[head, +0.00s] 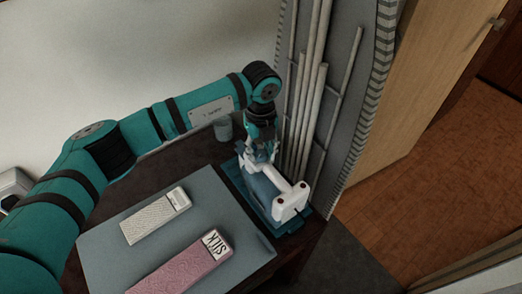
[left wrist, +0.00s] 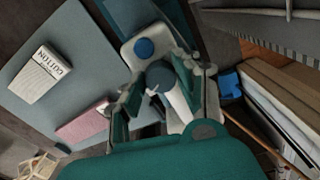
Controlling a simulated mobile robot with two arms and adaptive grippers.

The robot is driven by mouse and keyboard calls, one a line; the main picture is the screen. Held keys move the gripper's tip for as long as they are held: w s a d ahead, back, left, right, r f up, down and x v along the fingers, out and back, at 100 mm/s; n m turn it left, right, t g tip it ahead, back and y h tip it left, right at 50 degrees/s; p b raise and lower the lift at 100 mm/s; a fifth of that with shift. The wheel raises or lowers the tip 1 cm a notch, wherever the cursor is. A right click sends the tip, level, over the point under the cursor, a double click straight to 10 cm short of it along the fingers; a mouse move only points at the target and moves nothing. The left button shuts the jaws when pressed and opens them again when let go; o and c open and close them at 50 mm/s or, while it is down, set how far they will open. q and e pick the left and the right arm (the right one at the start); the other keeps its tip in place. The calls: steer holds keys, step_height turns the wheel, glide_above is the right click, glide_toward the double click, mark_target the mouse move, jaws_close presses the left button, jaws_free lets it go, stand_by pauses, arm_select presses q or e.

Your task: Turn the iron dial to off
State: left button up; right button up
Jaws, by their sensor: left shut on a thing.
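The iron (head: 291,203) is white and blue and lies on a blue rest (head: 250,207) at the right end of the dark table. In the left wrist view its white body (left wrist: 140,50) has a round blue part. A round grey-blue dial (left wrist: 160,77) shows at the end of the iron's white handle (left wrist: 180,106). My left gripper (head: 261,153) is above the iron, at the handle's far end. In the left wrist view its fingers (left wrist: 163,92) close around the dial. The fingers hide part of the dial, and its setting cannot be read. My right gripper is not in view.
A grey mat (head: 110,222) holds a white box (head: 156,216) and a pink box (head: 185,268). Upright pipes (head: 306,90) and an ironing board (head: 355,120) stand close at the right.

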mark_target(261, 152)
arm_select(q)
steer(key=n, duration=0.4)
steer(key=shift+n+b, duration=0.3)
steer(key=shift+n, duration=0.1)
steer(key=shift+r, duration=0.1)
stand_by(0.4)
steer(key=o, duration=1.1)
steer(key=shift+o, duration=0.2)
step_height(261, 152, up, 12)
